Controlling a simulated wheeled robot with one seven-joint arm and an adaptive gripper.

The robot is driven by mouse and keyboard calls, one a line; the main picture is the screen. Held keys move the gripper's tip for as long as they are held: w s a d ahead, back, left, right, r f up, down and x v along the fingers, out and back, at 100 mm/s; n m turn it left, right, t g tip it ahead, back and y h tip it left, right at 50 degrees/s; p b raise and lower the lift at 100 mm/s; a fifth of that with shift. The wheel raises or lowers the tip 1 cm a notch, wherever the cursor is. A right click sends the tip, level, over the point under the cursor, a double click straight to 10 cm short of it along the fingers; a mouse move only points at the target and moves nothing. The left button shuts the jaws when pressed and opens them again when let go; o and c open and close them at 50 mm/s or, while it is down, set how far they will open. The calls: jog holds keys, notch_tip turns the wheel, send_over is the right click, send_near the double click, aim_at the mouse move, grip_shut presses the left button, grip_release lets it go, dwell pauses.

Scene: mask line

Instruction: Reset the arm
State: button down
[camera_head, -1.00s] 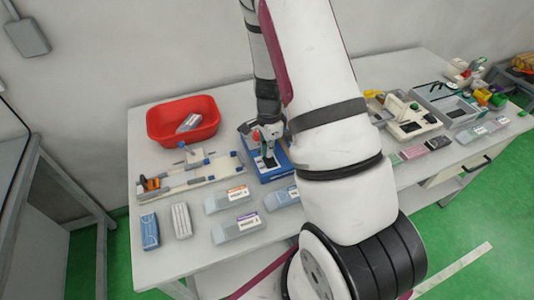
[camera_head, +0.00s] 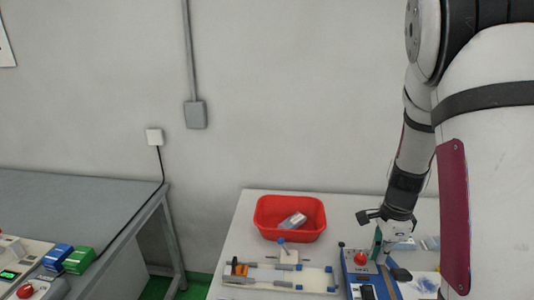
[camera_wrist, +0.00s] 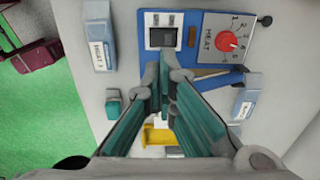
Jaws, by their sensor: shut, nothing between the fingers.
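My arm comes down from the upper right in the head view, and my gripper (camera_head: 379,254) is at the blue heat machine (camera_head: 352,291) on the white table (camera_head: 232,240). In the wrist view the teal-padded fingers (camera_wrist: 164,66) come together at their tips, with nothing held between them. Beyond the tips is the blue machine (camera_wrist: 187,47), with a dark window (camera_wrist: 163,38) and a red knob (camera_wrist: 227,41) on a grey HEAT dial. The red knob also shows in the head view (camera_head: 361,258). I cannot tell the exact gap between the fingertips and the machine.
A red bin (camera_head: 268,226) holding a small packet stands behind a white jig (camera_head: 278,275) with an orange part. In the wrist view, labelled packs (camera_wrist: 99,40) lie near the machine. A second table (camera_head: 70,195) with blue and green boxes (camera_head: 79,260) stands left, across a gap.

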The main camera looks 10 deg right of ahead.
jog(key=a+r+n+t, duration=0.1)
jog(key=a+r+n, duration=0.45)
jog(key=r, duration=0.25)
jog(key=s+a+r+n+t+b, duration=0.1)
jog(key=s+a+r+n+t, duration=0.3)
jog(key=s+a+r+n, duration=0.8)
notch_tip(320, 180, up, 3)
jog(key=s+n, duration=0.2)
jog(key=n, duration=0.1)
jog(key=shift+s, duration=0.2)
jog(key=shift+r+n, duration=0.1)
jog(key=shift+n, duration=0.15)
